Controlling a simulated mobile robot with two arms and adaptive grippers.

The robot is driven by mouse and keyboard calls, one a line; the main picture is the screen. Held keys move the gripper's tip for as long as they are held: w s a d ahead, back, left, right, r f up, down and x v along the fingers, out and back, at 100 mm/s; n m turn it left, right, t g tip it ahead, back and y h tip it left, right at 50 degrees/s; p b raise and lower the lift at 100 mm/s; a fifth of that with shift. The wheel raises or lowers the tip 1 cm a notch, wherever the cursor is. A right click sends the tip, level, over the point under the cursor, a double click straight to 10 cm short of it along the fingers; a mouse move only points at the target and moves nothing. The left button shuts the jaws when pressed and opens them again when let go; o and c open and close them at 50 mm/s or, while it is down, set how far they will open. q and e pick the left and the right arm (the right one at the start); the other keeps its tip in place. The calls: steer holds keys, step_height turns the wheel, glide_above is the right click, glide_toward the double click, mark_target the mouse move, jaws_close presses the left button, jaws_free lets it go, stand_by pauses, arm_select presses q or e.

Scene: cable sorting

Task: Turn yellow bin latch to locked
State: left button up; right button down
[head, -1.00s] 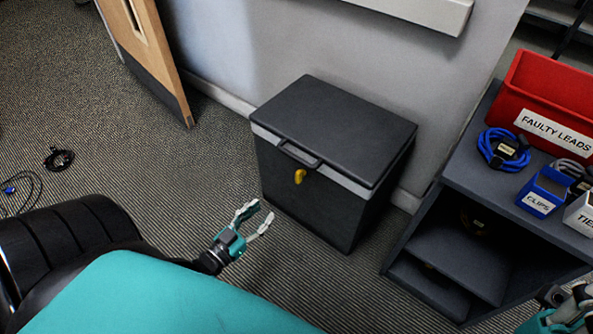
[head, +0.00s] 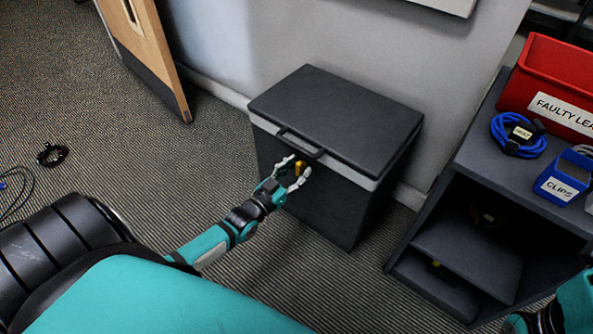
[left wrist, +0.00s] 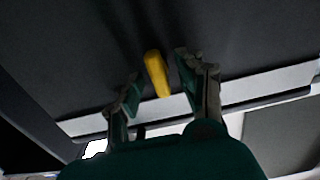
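The dark bin (head: 335,120) stands on the floor against the wall, its lid closed. Its yellow latch (head: 301,166) is on the front face just below the handle, partly hidden by my left gripper. My left gripper (head: 296,173) is at the latch with its fingers apart. In the left wrist view the yellow latch (left wrist: 157,74) lies between the two open fingertips (left wrist: 158,75), slightly tilted, with a gap on each side. My right gripper (head: 530,322) is at the bottom right edge, its fingers not clear to see.
A grey shelf unit (head: 440,237) stands to the right of the bin, with a red bin (head: 556,85), a blue cable coil (head: 518,135) and a blue clips box (head: 562,178) on top. A wooden door (head: 150,50) is at the upper left. Cables (head: 52,154) lie on the floor at left.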

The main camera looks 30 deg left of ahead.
arm_select(q)
jaws_close()
